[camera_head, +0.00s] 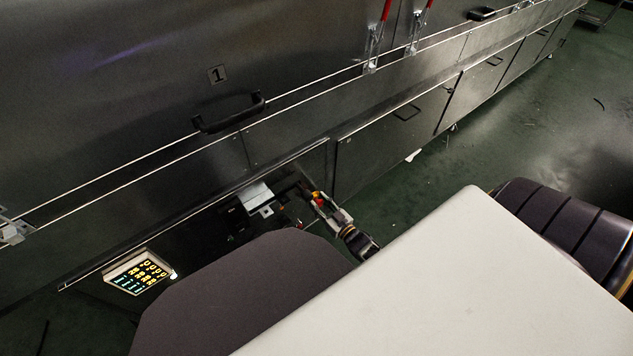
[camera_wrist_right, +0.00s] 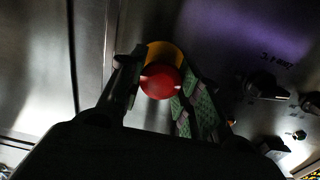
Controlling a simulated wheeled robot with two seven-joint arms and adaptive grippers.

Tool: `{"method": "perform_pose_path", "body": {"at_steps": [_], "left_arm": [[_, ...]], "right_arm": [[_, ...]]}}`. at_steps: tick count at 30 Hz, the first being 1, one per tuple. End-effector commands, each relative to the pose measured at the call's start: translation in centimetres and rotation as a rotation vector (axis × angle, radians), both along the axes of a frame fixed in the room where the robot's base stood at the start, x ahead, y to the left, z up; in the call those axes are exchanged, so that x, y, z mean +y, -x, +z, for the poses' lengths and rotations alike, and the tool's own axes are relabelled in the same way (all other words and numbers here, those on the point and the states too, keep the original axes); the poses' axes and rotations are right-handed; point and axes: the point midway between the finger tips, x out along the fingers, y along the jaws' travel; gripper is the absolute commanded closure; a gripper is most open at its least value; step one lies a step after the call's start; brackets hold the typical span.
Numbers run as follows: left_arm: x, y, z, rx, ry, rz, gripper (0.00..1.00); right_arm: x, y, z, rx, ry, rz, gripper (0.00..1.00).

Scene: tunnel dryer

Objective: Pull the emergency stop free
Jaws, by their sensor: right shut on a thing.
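The emergency stop is a red button (camera_wrist_right: 161,80) on a yellow base, in the upper middle of the right wrist view. My right gripper (camera_wrist_right: 155,92) has one finger on each side of the red button and is shut on it. In the head view the right gripper (camera_head: 320,199) reaches to the dark control panel low on the machine, and a bit of red and yellow shows between its fingers. My left gripper is not in view.
Black knobs (camera_wrist_right: 268,87) sit on the panel to the right of the button. A lit display (camera_head: 140,272) is at the panel's left end. A black handle (camera_head: 229,112) juts from the metal door above. Green floor lies open at the right.

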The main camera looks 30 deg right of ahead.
Motion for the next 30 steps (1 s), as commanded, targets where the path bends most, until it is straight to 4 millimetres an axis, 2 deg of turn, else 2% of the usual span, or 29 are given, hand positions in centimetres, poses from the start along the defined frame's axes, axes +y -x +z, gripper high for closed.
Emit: {"method": "perform_pose_path", "body": {"at_steps": [8, 9, 14, 21, 30], "left_arm": [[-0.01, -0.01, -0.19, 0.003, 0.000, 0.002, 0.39], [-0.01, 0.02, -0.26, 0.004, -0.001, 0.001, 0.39], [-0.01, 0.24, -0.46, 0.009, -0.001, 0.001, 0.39], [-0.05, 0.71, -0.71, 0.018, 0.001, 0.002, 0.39], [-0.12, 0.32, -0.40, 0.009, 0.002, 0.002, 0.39]], "right_arm": [[0.02, 0.11, 0.10, -0.004, 0.000, 0.001, 1.00], [0.02, 0.11, 0.10, -0.004, 0.000, 0.001, 0.64], [0.01, 0.12, 0.05, -0.003, 0.000, 0.001, 0.44], [-0.01, 0.11, 0.00, -0.001, 0.000, 0.000, 0.44], [-0.07, 0.72, -0.08, 0.000, 0.001, 0.000, 0.44]]}}
